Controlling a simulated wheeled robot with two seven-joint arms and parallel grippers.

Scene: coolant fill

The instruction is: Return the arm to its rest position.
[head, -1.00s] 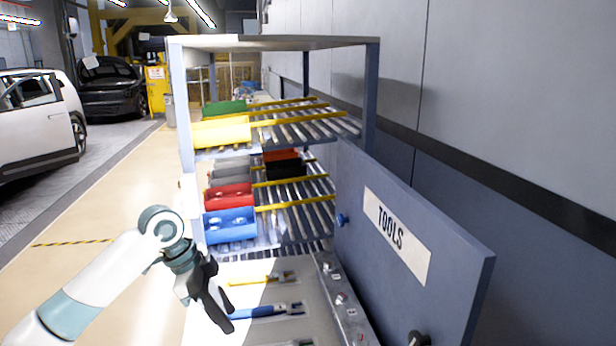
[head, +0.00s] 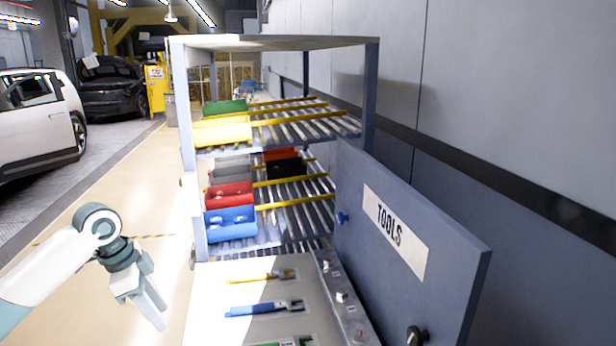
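My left arm comes in from the lower left. Its gripper (head: 155,306) hangs over the floor, left of the tool surface and apart from it. The fingers point down and slightly right and show almost edge-on, so the gap between them cannot be made out. I see no object held in it. My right arm and gripper are not in view.
A rack holds blue (head: 230,225), red (head: 229,195), yellow (head: 221,131) and green (head: 225,107) bins. On the tool surface (head: 213,290) lie a yellow tool (head: 258,277) and a blue tool (head: 263,309). An open door labelled TOOLS (head: 455,262) stands at right.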

